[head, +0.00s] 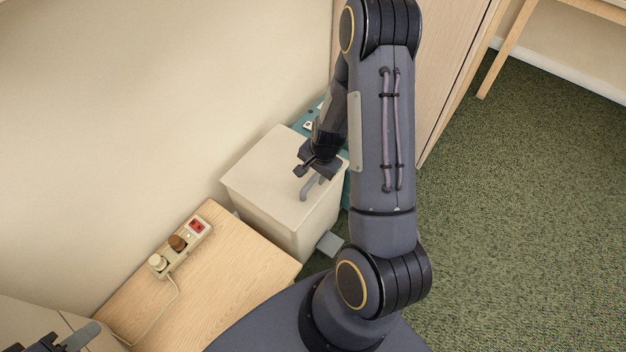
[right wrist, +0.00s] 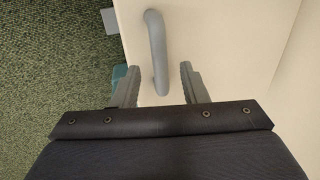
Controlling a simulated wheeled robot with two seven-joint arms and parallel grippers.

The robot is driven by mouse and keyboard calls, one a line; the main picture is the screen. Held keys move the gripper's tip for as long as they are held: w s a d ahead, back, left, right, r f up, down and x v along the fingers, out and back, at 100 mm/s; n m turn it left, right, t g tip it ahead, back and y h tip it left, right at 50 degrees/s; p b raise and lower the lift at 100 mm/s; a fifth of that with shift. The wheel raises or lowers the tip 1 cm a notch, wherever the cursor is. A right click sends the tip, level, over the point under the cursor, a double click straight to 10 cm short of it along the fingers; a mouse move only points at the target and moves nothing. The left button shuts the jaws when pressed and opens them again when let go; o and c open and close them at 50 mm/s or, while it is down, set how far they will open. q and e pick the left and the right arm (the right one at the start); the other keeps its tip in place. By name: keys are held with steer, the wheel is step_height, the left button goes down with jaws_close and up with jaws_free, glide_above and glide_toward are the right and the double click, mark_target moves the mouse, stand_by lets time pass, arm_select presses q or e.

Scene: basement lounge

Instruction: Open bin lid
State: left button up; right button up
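The bin (head: 290,222) is a cream box against the wall, and its flat lid (head: 268,172) is shut. A grey bar handle (head: 309,188) stands on the lid; in the right wrist view the handle (right wrist: 156,52) runs lengthwise, its near end close to the gap between my fingers. A grey pedal (head: 330,243) sticks out low at the bin's front. My left gripper (head: 80,338) is at the bottom left corner, partly cut off.
A wooden table (head: 232,262) stands next to the bin, with a power strip (head: 180,246) and its cord on it. A teal object (head: 309,122) is behind the bin. A wooden cabinet (head: 452,75) stands behind my right arm. Green carpet (head: 520,200) on the right is clear.

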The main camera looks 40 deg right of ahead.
mark_target(312, 180)
steer(key=shift+w+a+f, duration=0.1)
steer(key=shift+w+f, duration=0.05)
steer(key=shift+f, duration=0.65)
steer(key=shift+w+f, duration=0.15)
steer(key=shift+f, duration=0.6)
steer(key=shift+c, duration=0.4)
jaws_close()
